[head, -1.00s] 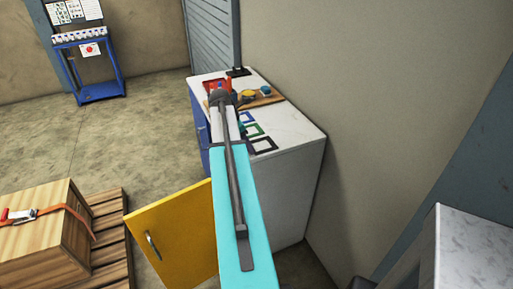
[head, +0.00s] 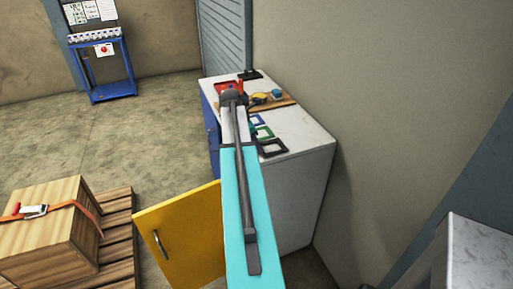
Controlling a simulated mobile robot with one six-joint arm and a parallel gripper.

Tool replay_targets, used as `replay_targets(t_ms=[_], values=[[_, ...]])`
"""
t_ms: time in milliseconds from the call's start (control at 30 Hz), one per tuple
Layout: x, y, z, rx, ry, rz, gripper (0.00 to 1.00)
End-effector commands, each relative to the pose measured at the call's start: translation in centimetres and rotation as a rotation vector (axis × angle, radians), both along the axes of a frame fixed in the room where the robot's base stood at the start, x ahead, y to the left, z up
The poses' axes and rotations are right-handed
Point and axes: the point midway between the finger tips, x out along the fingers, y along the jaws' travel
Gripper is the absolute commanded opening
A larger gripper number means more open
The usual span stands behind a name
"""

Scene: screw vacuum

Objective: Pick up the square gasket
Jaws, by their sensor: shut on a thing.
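Three square frame-shaped pieces lie near the right side of the white worktop (head: 308,134): a blue one (head: 257,119), a green one (head: 265,132) and a black one (head: 272,148). I cannot tell which is the square gasket. My turquoise and grey arm reaches from the bottom up over the cabinet, its dark joint near the red tray. The arm hides the left part of the worktop. I cannot make out my gripper or its fingertips behind the arm.
A red tray (head: 225,87), a wooden board (head: 284,103) with a yellow item (head: 259,99) and a blue item (head: 276,94) stand farther back. A yellow cabinet door (head: 180,235) hangs open. A wooden crate (head: 45,235) sits on a pallet at left.

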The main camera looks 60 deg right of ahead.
Motion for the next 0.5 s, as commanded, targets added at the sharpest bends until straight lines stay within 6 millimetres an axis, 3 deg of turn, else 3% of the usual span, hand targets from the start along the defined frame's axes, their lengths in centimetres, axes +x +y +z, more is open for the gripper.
replay_targets(t_ms=[367,500], values=[[0.0,-0.1,2.6,-0.002,-0.001,0.000,0.04],[-0.9,0.8,2.8,0.000,0.000,-0.001,0.04]])
